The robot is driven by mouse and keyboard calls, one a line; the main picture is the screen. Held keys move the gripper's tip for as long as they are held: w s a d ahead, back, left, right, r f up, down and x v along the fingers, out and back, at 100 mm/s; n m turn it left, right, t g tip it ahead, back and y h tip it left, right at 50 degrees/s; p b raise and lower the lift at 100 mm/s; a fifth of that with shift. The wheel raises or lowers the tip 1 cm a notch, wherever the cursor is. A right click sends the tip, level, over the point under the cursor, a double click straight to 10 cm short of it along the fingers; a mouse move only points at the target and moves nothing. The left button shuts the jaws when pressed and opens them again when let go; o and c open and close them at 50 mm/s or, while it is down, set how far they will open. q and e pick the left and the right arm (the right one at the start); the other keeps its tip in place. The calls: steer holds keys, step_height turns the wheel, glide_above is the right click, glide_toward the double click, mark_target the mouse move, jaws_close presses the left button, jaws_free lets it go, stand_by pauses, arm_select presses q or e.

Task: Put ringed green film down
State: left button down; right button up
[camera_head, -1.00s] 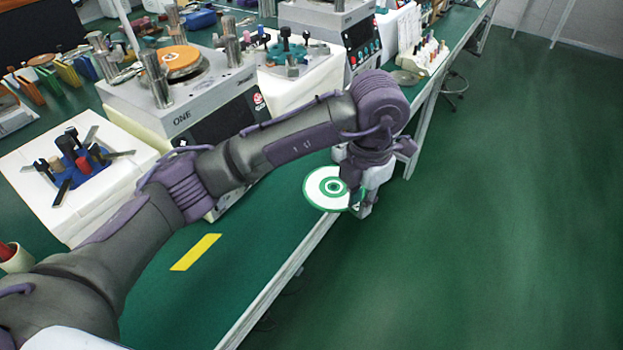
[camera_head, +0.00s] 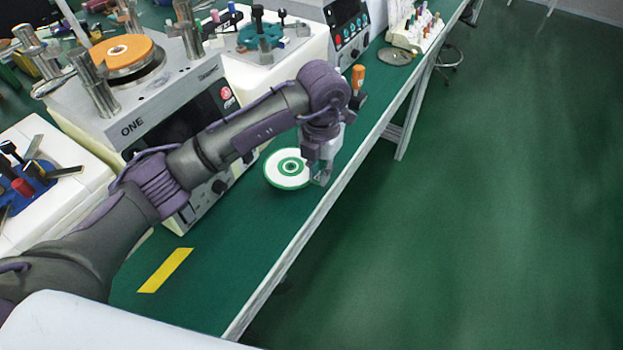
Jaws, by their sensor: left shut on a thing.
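The ringed green film (camera_head: 288,169) is a white disc with green rings and a green rim. It is over the green bench top in front of the machine marked ONE. My left gripper (camera_head: 320,177) is at the disc's right edge and is shut on it, with the fingers small in the picture. I cannot tell whether the disc touches the bench or hangs just above it. My right gripper is not in view.
The lapping machine (camera_head: 150,85) with an orange disc stands behind. An orange-handled tool (camera_head: 357,80) is beyond my wrist. A yellow strip (camera_head: 166,270) marks the bench. Bare bench top (camera_head: 235,240) lies towards me; the bench's front edge (camera_head: 290,255) drops to the floor.

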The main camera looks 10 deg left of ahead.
mark_target(313, 192)
arm_select(q)
steer(key=shift+w+a+f, duration=0.35)
steer(key=shift+a+f, duration=0.35)
steer(key=shift+a, duration=0.15)
step_height(313, 192, down, 3)
steer(key=shift+f, duration=0.45)
steer(key=c, duration=1.2)
jaws_free()
steer(key=shift+o, duration=0.2)
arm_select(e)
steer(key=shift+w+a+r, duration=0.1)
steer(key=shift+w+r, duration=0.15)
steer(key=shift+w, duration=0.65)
arm_select(q)
steer(key=shift+r, duration=0.25)
step_height(313, 192, up, 12)
steer(key=shift+f, duration=0.1)
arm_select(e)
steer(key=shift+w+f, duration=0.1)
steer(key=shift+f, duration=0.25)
